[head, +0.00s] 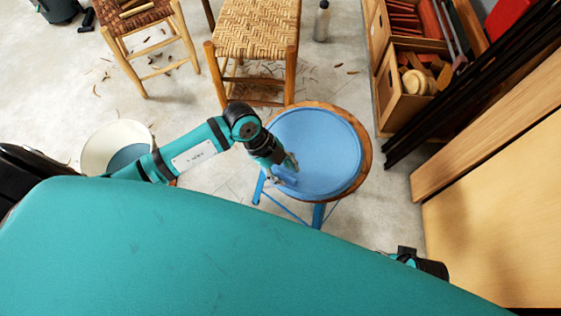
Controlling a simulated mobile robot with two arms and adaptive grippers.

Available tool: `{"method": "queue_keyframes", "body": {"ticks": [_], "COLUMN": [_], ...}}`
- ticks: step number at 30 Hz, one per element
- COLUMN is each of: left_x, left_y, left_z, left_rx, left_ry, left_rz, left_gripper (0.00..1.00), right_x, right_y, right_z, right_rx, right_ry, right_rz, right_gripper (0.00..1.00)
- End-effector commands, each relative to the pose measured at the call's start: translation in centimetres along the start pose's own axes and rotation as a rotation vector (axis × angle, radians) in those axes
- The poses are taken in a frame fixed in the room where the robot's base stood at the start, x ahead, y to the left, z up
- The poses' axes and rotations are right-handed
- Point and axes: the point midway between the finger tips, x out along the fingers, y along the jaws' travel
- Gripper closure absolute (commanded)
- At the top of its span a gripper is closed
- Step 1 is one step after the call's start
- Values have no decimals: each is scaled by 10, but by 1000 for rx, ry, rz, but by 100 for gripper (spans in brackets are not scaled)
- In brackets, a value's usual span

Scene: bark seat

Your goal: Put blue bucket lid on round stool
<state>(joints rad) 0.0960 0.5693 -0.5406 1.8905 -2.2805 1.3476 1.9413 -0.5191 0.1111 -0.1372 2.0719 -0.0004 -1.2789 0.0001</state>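The blue bucket lid (322,147) is a flat round disc over the round stool (366,152). The stool's brown wooden rim shows around the lid's top and right side, and its blue legs show below. The lid looks roughly level; I cannot tell whether it rests fully on the seat. My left gripper (286,171) is at the lid's left edge, overlapping it in the head view. Its fingers are small and partly merge with the blue, so their opening is unclear. Only a dark part of my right arm shows at the lower right; its gripper is hidden.
A white bucket (98,146) stands on the left, partly behind my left arm. Two woven-seat stools, one woven seat (254,26) being nearest, stand behind. Wooden crates (400,101) and a pale wooden panel (505,205) line the right. A grey bottle (322,22) stands behind.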

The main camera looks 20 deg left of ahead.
Motion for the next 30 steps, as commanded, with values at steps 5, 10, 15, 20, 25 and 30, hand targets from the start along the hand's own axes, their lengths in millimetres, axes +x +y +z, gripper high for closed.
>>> {"method": "queue_keyframes", "body": {"ticks": [5,10,15,20,25,30], "left_x": [-26,-64,-96,-113,-119,-118], "left_y": [-1,-1,-1,0,0,0], "left_z": [0,0,0,0,0,0], "left_rx": [1,2,1,0,0,0], "left_ry": [-3,-3,-2,-2,0,0], "left_rz": [-1,-2,-1,-1,0,0], "left_gripper": [65,65,65,65,65,65], "right_x": [21,49,71,82,86,87], "right_y": [-2,-3,-4,-5,-5,-5], "right_z": [8,22,36,44,48,48], "right_rx": [-3,-6,-8,-9,-10,-10], "right_ry": [-19,-36,-47,-53,-54,-54], "right_rz": [-3,-5,-7,-8,-8,-8], "right_gripper": [60,60,60,60,60,60]}}
